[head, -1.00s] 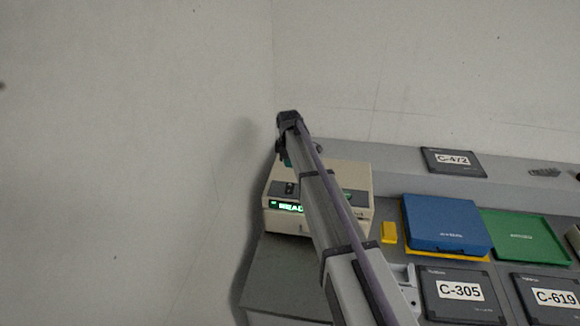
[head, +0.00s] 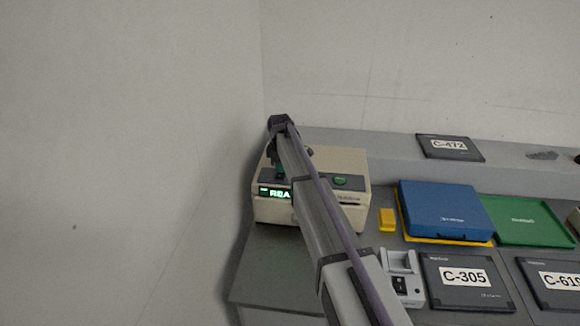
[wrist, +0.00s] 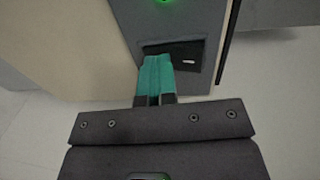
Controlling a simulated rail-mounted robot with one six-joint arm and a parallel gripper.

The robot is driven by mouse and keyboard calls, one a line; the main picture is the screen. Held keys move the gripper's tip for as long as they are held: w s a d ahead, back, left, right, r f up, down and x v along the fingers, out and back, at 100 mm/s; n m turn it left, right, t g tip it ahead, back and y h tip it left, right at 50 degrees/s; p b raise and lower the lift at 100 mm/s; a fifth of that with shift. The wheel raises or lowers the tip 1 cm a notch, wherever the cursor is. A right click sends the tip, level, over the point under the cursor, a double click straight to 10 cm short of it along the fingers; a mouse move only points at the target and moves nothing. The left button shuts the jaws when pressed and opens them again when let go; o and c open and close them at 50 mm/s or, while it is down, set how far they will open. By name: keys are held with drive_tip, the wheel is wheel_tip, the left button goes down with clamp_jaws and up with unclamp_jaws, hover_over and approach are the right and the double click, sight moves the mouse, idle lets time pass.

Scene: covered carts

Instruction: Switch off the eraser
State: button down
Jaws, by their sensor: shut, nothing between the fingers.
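The eraser is a beige box (head: 352,165) with a dark top panel, standing against the wall at the back left. Its front display (head: 275,193) is lit green; the readable part is "REA", and my arm covers the rest. A green button (head: 340,181) sits on the panel; a green glow shows at the top edge of the wrist view. My gripper (head: 280,173) is over the left part of the panel. In the wrist view its teal fingers (wrist: 156,62) are together and empty, at a black switch (wrist: 190,61) with a white mark, partly covering it. I cannot tell whether they touch.
A yellow block (head: 387,219), a blue case (head: 446,210) and a green tray (head: 528,220) lie to the right. Dark plates C-305 (head: 465,296) and C-472 (head: 449,157) lie in front and on the back ledge. A small grey device (head: 402,285) stands by my arm.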

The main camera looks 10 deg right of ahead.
sight(281, 176)
drive_tip(key=shift+d, duration=0.15)
drive_tip(key=shift+s, duration=0.15)
drive_tip(key=shift+s+a+r+p, duration=0.25)
drive_tip(key=shift+s+p, duration=0.1)
drive_tip(key=shift+s, duration=0.25)
drive_tip(key=shift+w, duration=0.1)
wheel_tip(281, 176, up, 14)
drive_tip(key=s+p, duration=0.1)
drive_tip(key=p, duration=1.2)
drive_tip(key=shift+s+a+p, duration=0.25)
drive_tip(key=shift+s+p, duration=0.1)
drive_tip(key=shift+p, duration=0.05)
